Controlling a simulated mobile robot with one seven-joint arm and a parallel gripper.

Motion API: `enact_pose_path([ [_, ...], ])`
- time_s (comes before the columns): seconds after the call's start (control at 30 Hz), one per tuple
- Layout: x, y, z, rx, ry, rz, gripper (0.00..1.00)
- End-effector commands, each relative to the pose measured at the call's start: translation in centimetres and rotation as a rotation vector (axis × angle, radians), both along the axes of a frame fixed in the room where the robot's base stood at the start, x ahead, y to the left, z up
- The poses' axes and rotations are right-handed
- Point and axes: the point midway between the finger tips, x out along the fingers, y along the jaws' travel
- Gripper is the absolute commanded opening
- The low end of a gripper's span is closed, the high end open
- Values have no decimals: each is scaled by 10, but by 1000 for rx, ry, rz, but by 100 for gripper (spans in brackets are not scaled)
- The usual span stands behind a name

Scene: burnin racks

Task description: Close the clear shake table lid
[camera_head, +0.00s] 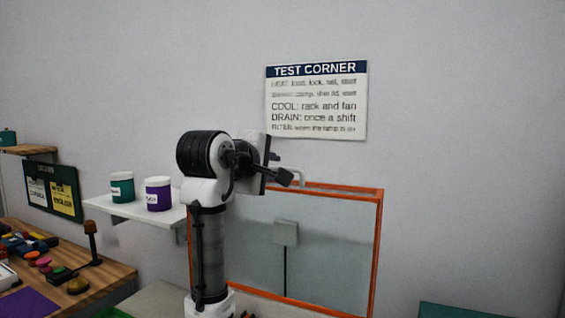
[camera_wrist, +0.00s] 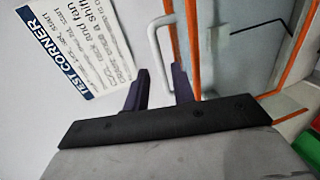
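The clear shake table lid (camera_head: 340,255) stands raised, a see-through panel in an orange frame, right of my arm in the head view. Its orange frame also shows in the wrist view (camera_wrist: 192,45). A white bar handle (camera_wrist: 154,42) lies just beyond my fingertips, near the frame; part of it shows in the head view (camera_head: 299,174). In the head view my gripper (camera_head: 274,157) is above the lid's top edge, partly hidden by my wrist. The shake table's base is mostly out of view.
A white shelf (camera_head: 115,207) holds a green jar (camera_head: 122,187) and a purple jar (camera_head: 158,193) left of my arm. A wooden bench (camera_head: 110,272) with small coloured items stands at the left. A TEST CORNER sign (camera_head: 317,100) hangs on the wall behind.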

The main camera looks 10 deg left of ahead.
Motion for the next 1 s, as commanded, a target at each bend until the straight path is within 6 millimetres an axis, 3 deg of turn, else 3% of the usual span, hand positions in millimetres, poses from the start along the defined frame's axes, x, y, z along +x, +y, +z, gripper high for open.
enact_pose_path([
  [0.1, 23, -4, -3, -2, 3, 0, 25],
  [0.3, 49, -9, -12, -1, 1, 0, 25],
  [0.73, 58, -11, -16, 1, -1, 1, 25],
  [0.9, 58, -11, -16, 0, -1, 1, 3],
  [1.0, 58, -11, -16, 0, -1, 1, 0],
])
